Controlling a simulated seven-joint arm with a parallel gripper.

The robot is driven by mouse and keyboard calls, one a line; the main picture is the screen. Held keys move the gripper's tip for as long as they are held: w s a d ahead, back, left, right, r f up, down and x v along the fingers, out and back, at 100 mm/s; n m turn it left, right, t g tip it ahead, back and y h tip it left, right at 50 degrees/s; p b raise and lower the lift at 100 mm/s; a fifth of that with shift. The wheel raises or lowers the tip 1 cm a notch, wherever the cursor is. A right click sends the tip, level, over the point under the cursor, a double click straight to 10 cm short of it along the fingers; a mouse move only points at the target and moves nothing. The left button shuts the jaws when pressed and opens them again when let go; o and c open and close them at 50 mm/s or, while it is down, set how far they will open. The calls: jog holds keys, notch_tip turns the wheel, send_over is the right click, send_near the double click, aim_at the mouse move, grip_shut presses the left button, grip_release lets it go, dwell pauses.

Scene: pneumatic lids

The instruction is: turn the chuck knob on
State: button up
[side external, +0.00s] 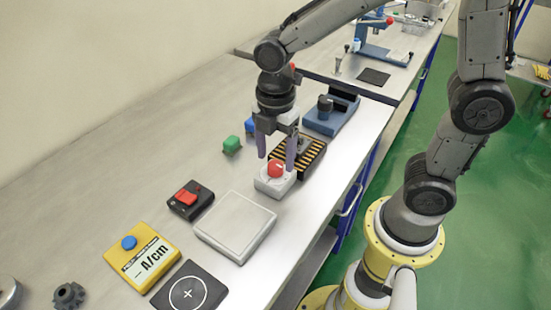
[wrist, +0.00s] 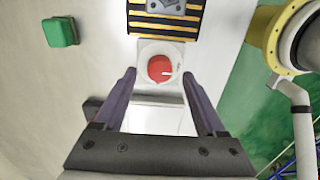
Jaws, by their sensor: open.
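The chuck knob (side external: 275,169) is a red round knob on a small white base (side external: 264,184) on the metal bench. In the wrist view the red knob (wrist: 160,69) shows a white pointer mark toward the right, and the white base (wrist: 148,47) lies just beyond my fingertips. My gripper (side external: 276,158) is open and empty, pointing down, with its two purple-grey fingers apart around or just above the knob. In the wrist view my gripper (wrist: 160,75) has one finger on each side of the knob. I cannot tell whether either finger touches it.
A black-and-yellow striped fixture (side external: 312,155) stands right behind the knob. A pale flat plate (side external: 236,226) and a black box with a red switch (side external: 190,201) lie in front. A green block (side external: 231,144) is to the left. A yellow box with a blue button (side external: 145,256) is farther forward.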

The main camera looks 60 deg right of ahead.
jog(key=shift+f, duration=0.95)
grip_shut()
